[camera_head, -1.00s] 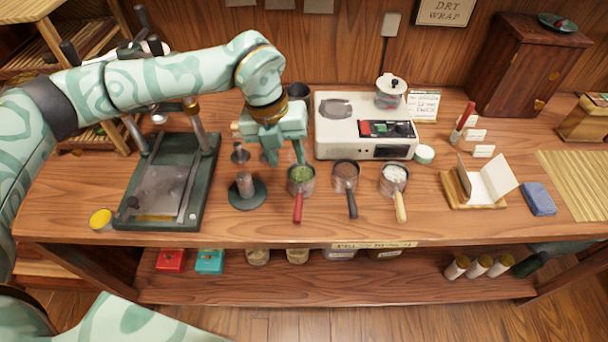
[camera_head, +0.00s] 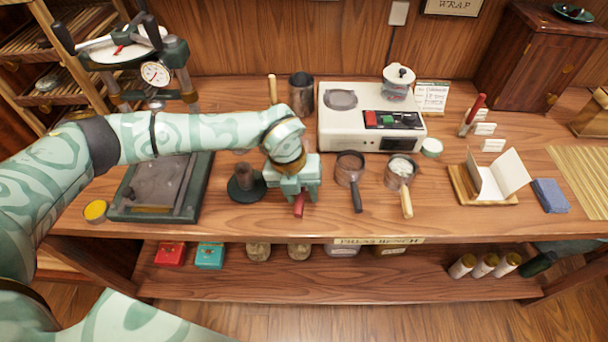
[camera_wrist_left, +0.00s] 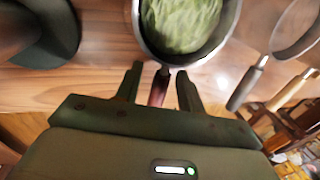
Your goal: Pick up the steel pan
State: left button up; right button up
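Three small steel pans are in the head view. One has a red handle (camera_head: 298,207) and is mostly hidden under my left gripper (camera_head: 297,194). In the left wrist view this pan (camera_wrist_left: 146,38) holds green leaf, and its handle points towards me. My left gripper (camera_wrist_left: 159,80) is open there, with the red handle showing between its fingers; I cannot tell how far above it the fingers are. A black-handled pan (camera_head: 342,178) with brown contents and a pale-handled pan (camera_head: 391,182) with whitish contents stand to the right. My right gripper is not in view.
A dark round stand (camera_head: 247,193) is close left of my left gripper, with the press base (camera_head: 122,212) beyond it. A white scale-like machine (camera_head: 345,130) and a dark canister (camera_head: 301,92) stand behind. The bench front edge (camera_head: 240,236) is near.

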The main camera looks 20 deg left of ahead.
pick_arm(q)
jog(key=shift+r, duration=0.1)
grip_shut()
